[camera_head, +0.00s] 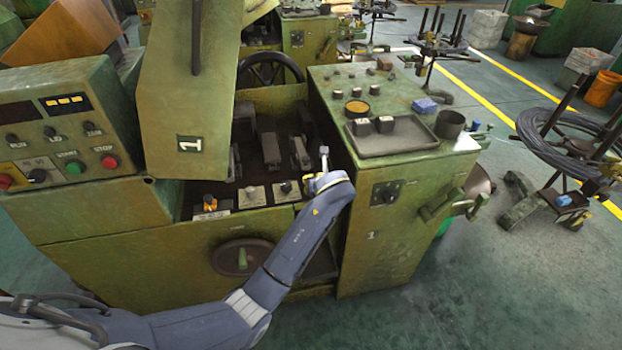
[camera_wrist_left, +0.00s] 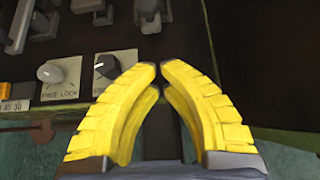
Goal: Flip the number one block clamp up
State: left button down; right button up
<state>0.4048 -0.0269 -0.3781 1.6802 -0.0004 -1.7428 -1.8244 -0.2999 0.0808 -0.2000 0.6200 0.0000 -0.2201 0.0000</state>
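Several dark block clamps stand in a row inside the open green machine in the head view, among them a middle one (camera_head: 270,150) and a right one (camera_head: 301,152). I cannot tell which is number one. In the left wrist view a metal clamp part (camera_wrist_left: 149,14) stands just beyond my fingertips, with a gap between. My left gripper (camera_wrist_left: 159,70) has yellow fingers that lean together, their tips nearly meeting with nothing seen between them. In the head view my left arm reaches over the machine's front edge, and its fingers are mostly hidden by the wrist. My right gripper is in neither view.
Knobs on white plates, one marked FREE LOCK (camera_wrist_left: 51,72), sit left of my fingers. A handwheel (camera_head: 243,258) is below.

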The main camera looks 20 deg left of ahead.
pick_arm(q)
jog(key=shift+x, duration=5)
jog(key=shift+r, duration=0.2)
